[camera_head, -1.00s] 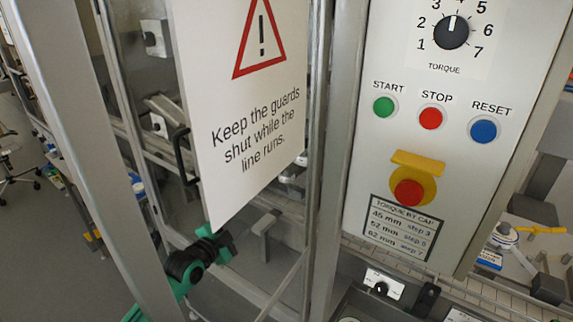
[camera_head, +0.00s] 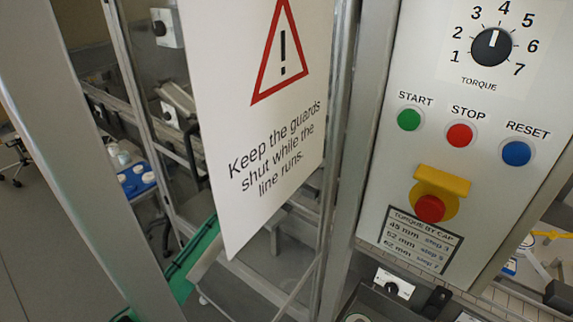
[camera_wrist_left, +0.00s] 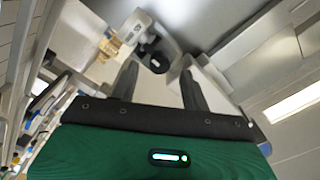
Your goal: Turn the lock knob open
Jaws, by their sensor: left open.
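In the left wrist view a dark round knob (camera_wrist_left: 155,57) on a pale housing (camera_wrist_left: 137,25) lies just beyond my left gripper (camera_wrist_left: 158,72). The gripper's two dark fingers are apart with nothing held between them. Contact with the knob cannot be told. A white box with a dark knob (camera_head: 159,28) shows at the upper left, and another black knob (camera_head: 391,288) sits on a white plate below the panel. Which is the lock knob cannot be told. My right gripper is not seen.
The control panel (camera_head: 398,165) at the right carries a torque dial (camera_head: 491,45), coloured buttons and a red stop button (camera_head: 430,207). Metal frame posts (camera_head: 345,160) stand beside the sign. Open floor (camera_head: 45,240) shows at the left.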

